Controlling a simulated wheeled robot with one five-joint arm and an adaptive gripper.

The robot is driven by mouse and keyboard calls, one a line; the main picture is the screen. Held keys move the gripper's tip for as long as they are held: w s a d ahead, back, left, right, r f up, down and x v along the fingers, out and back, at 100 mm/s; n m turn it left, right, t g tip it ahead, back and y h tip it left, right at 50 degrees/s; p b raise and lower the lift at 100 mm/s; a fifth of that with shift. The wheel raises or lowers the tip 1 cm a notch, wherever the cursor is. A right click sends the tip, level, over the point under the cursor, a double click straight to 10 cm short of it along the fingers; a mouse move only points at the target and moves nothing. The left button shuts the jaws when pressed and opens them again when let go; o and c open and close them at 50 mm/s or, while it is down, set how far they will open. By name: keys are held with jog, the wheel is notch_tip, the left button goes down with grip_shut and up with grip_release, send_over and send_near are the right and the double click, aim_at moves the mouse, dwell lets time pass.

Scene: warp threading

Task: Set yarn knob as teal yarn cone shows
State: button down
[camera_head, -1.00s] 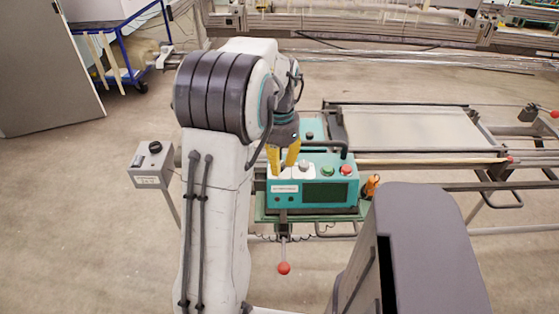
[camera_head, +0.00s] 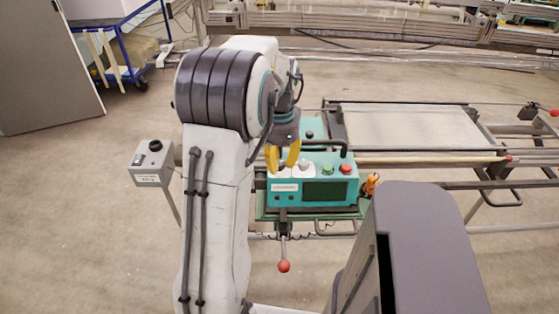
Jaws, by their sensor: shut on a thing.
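The teal control box (camera_head: 313,191) stands on the machine's front, right of my arm, with a dark display on its face. My gripper (camera_head: 283,159) has two yellow fingers pointing down at the left part of the box's top. It is shut on what appears to be the yarn knob, which the fingers hide, so its setting cannot be read. A white button or knob (camera_head: 305,167) shows just right of the fingers. No teal yarn cone can be made out in view.
Green (camera_head: 327,169) and red (camera_head: 346,169) buttons sit right of the fingers, with a dark bar behind them. A grey box with a black knob (camera_head: 155,146) stands left of my arm. A red-tipped lever (camera_head: 284,266) hangs below the teal box.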

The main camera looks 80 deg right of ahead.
aim_at(280, 163)
jog(key=c, duration=1)
grip_release()
jog(key=shift+o, duration=0.2)
notch_tip(280, 163, up, 12)
jog(key=shift+o, duration=0.2)
